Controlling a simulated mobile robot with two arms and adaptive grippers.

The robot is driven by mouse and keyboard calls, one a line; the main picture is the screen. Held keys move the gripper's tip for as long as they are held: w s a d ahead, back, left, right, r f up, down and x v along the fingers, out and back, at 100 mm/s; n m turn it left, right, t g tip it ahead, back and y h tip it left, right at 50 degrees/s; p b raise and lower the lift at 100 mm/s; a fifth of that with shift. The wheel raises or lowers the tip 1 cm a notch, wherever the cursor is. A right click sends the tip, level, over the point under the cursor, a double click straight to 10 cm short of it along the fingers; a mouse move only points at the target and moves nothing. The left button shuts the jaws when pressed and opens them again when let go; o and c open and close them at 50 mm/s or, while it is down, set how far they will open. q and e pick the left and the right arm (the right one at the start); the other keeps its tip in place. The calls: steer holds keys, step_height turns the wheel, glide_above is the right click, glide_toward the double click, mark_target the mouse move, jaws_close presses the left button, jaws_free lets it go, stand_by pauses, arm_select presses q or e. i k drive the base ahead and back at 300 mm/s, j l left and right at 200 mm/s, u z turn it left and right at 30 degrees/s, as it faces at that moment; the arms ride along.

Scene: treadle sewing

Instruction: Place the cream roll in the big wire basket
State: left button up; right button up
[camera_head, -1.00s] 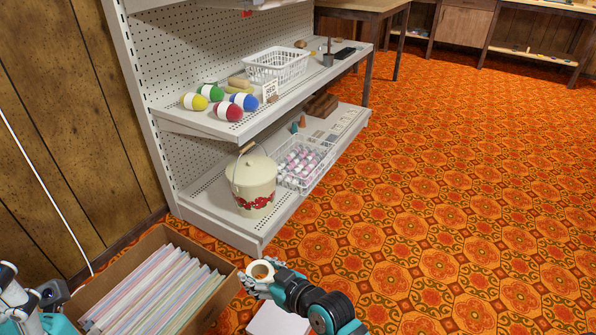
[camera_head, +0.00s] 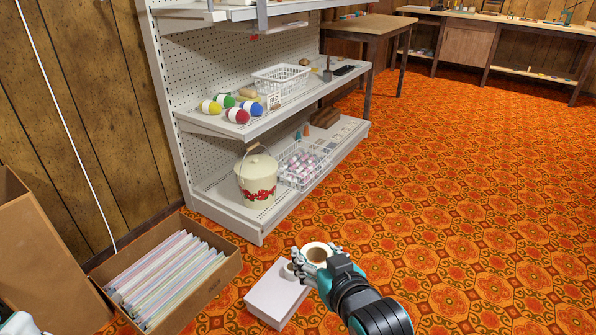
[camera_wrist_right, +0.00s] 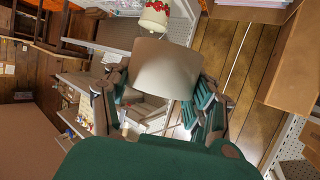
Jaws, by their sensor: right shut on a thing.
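The cream roll (camera_head: 315,246) is a short, wide ring with a brown core, seen from above. My right gripper (camera_head: 316,260) is shut on it and holds it in front of the shelf unit, above the floor. In the right wrist view the roll (camera_wrist_right: 167,70) sits between both fingers of the gripper (camera_wrist_right: 160,95), its pale side facing the camera. A white wire basket (camera_head: 322,172) with several pink and white spools stands on the bottom shelf, right of the cream pail. A smaller-looking white basket (camera_head: 283,84) stands on the middle shelf.
The cream pail (camera_head: 256,180) has red decoration and a raised handle. Several coloured balls (camera_head: 237,115) lie on the middle shelf. An open cardboard box (camera_head: 228,268) of upright sheets and a white box (camera_head: 272,296) stand on the floor. The orange floor to the right is clear.

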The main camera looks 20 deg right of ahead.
mark_target(304, 161)
steer(key=l+u, duration=0.1)
steer(key=u, duration=0.3)
steer(key=i+l+u, duration=0.1)
steer(key=u, duration=0.25)
steer(key=l+u, duration=0.25)
steer(key=u, duration=0.15)
steer(key=i+l, duration=0.1)
steer(key=l, duration=1.4)
steer(key=i+l, duration=0.15)
steer(key=l, duration=0.6)
steer(key=i+l, duration=0.1)
steer(key=l, duration=0.65)
steer(key=i+l, duration=0.15)
steer(key=l, duration=0.2)
steer(key=i+l, duration=0.15)
steer(key=l, duration=0.2)
steer(key=i+l, duration=0.15)
steer(key=l, duration=0.2)
steer(key=i+l, duration=0.15)
steer(key=l, duration=0.2)
